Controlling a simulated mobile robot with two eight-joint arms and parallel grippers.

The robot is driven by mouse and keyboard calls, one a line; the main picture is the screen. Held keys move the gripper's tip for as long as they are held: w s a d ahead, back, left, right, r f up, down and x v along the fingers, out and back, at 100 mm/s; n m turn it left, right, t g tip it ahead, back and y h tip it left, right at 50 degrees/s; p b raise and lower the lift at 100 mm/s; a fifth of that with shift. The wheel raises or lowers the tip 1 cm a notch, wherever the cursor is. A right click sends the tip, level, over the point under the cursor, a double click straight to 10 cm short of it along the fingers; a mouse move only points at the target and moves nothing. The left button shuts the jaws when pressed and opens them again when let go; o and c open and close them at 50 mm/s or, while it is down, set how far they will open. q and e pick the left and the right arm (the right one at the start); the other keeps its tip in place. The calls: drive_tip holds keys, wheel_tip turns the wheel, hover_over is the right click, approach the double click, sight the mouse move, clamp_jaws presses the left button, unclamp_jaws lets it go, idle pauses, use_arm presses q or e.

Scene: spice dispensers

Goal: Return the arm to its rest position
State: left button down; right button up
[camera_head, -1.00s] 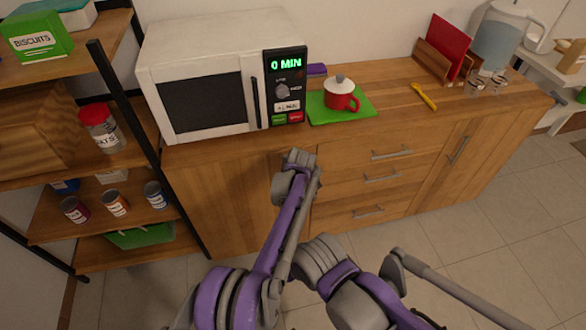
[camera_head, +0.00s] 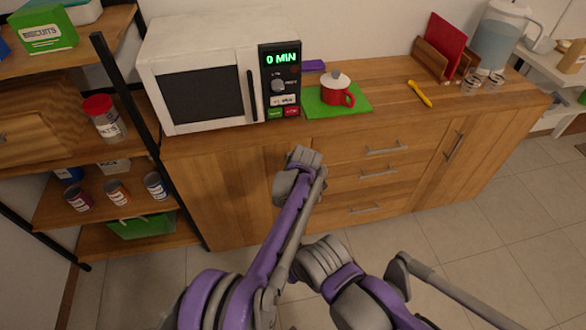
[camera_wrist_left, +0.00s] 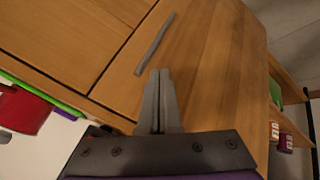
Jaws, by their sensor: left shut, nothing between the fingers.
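My left arm (camera_head: 283,225) reaches up in front of the wooden cabinet (camera_head: 225,195) in the head view. Its left gripper (camera_wrist_left: 160,73) shows in the left wrist view, with the two grey fingers together and nothing between them. The fingers appear in front of the cabinet door, near its grey handle (camera_wrist_left: 154,45); I cannot tell the exact gap. I cannot make out the left fingers in the head view. Part of my right arm (camera_head: 362,297) shows low in the head view, and its gripper is out of sight.
The microwave (camera_head: 204,85) and a red lidded pot (camera_head: 333,96) on a green board (camera_head: 361,98) stand on the counter. A shelf (camera_head: 87,246) with cans and jars stands at the left. Open tiled floor (camera_head: 490,235) lies at the right.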

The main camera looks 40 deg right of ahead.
use_arm(q)
wheel_tip(320, 180, up, 4)
drive_tip(key=s+r, duration=0.1)
drive_tip(key=s, duration=0.2)
drive_tip(key=a+r+m+y+p, duration=0.15)
drive_tip(key=a+r, duration=0.45)
drive_tip(key=a, duration=1.1)
drive_tip(key=a+r+y+p, duration=0.1)
drive_tip(key=a+r+p, duration=0.35)
drive_tip(key=a, duration=1.15)
drive_tip(key=s+a+m+g+p, duration=0.1)
drive_tip(key=s+a+p, duration=0.1)
drive_tip(key=s+a, duration=1.9)
drive_tip(key=shift+s+a+r+m+y+p, duration=0.2)
drive_tip(key=shift+a+r+m+y+p, duration=0.2)
drive_tip(key=shift+a, duration=0.85)
use_arm(e)
wheel_tip(320, 180, up, 10)
drive_tip(key=w, duration=0.2)
drive_tip(key=shift+w, duration=0.25)
